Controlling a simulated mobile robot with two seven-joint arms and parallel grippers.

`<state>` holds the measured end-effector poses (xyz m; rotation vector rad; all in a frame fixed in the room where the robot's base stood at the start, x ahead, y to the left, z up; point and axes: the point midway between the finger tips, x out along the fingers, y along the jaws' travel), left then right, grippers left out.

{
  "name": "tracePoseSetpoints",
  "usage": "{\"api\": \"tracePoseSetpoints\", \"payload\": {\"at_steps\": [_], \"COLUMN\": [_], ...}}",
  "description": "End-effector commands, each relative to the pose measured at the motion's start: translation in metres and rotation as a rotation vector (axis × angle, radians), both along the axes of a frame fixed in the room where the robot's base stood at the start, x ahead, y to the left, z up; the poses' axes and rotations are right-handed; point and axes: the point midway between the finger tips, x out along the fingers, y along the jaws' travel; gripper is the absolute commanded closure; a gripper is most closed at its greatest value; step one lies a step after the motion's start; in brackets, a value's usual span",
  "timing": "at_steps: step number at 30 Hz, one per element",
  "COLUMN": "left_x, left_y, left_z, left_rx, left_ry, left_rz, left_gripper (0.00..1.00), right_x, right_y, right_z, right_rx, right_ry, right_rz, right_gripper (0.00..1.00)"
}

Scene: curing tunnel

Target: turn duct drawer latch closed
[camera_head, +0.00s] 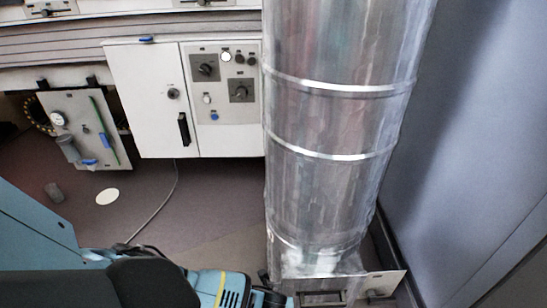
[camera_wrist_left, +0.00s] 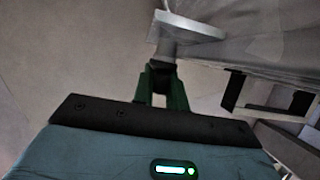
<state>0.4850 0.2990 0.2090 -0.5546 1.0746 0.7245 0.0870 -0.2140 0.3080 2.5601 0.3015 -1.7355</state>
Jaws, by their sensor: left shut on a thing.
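The tall silver duct (camera_head: 335,150) stands right of centre in the head view. At its foot is a pale drawer front (camera_head: 388,277) with a framed opening, cut by the bottom edge. My left gripper (camera_head: 268,284) is at the left side of the duct's foot. In the left wrist view my left gripper (camera_wrist_left: 163,82) has its green fingers shut on the latch (camera_wrist_left: 166,50), a grey stem with a pale flat piece (camera_wrist_left: 190,27) at its end. The fingers cover part of the stem. The latch's exact turn angle cannot be told. My right gripper is not in view.
A white control cabinet (camera_head: 145,95) with knobs stands behind left. A panel with a gauge and blue handles (camera_head: 85,130) is at far left. A cable (camera_head: 170,200) crosses the floor. A grey-blue wall (camera_head: 470,130) stands close right of the duct. The left floor is mostly open.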

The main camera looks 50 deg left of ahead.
Motion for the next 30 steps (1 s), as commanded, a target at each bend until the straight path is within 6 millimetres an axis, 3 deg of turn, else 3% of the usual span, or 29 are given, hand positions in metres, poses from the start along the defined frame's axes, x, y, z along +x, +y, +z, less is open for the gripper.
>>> {"api": "tracePoseSetpoints", "payload": {"at_steps": [14, 20, 30], "left_x": [-0.006, -0.008, -0.009], "left_y": [0.003, 0.003, 0.004], "left_z": [-0.003, -0.008, -0.012], "left_rx": [-0.248, -0.367, -0.543], "left_ry": [-0.284, -0.420, -0.628], "left_rz": [0.001, 0.002, 0.007], "left_gripper": [1.00, 1.00, 1.00], "right_x": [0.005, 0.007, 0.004], "right_y": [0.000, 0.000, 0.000], "right_z": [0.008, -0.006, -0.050], "right_rx": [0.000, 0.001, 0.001], "right_ry": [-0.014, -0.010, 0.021], "right_rz": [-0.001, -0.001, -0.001], "right_gripper": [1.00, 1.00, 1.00]}}
